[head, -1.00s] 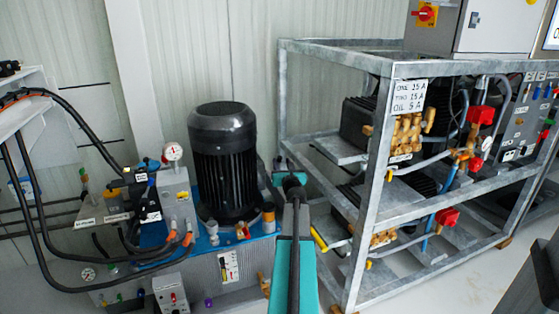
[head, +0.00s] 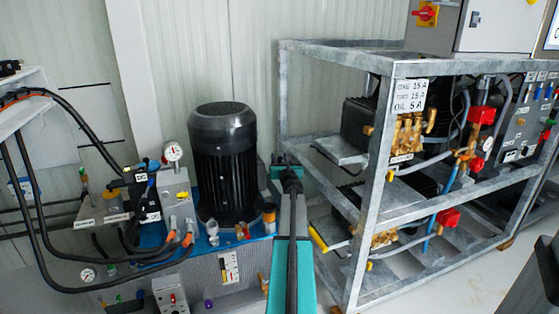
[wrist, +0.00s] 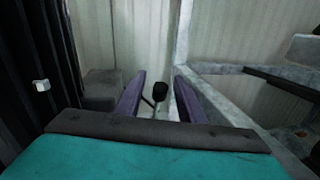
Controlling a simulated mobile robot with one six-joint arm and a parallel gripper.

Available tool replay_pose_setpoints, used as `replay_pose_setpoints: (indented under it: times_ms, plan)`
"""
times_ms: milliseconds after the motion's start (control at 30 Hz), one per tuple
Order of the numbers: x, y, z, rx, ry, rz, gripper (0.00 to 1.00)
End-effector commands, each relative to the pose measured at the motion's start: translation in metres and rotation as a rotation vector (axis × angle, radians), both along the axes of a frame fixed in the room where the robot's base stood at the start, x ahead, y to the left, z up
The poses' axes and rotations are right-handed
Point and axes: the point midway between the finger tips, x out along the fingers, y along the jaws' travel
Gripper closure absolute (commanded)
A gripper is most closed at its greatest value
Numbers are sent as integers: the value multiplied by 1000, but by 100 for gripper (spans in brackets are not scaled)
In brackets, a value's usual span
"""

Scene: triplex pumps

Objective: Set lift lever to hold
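In the wrist view, my gripper (wrist: 159,77) is open, its two purple fingers apart. A black knob on a thin stem (wrist: 160,90) shows in the gap between the fingers. It looks beyond the fingers, and I cannot tell whether it touches them. It may be the lift lever; no label on it is readable. In the head view, my teal arm reaches forward beside the motor, and my fingers and this knob are hidden there.
A black finned motor (head: 223,165) stands on a blue-topped unit left of my arm. A galvanized frame (head: 375,200) with pumps stands close on the right. A manifold with a gauge (head: 172,152) and black hoses is farther left. A pale panelled wall (head: 255,60) is behind.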

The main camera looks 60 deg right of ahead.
Motion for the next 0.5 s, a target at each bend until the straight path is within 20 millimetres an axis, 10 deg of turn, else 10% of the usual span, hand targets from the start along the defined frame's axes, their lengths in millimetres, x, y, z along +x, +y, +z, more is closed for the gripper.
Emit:
replay_pose_setpoints:
  times_ms: [100, 300, 500]
  plan:
    - [0, 0, 0, 0, 0, 0, 66]
    - [-1, 0, 0, 0, 0, 0, 100]
    - [0, 0, 0, 0, 0, 0, 100]
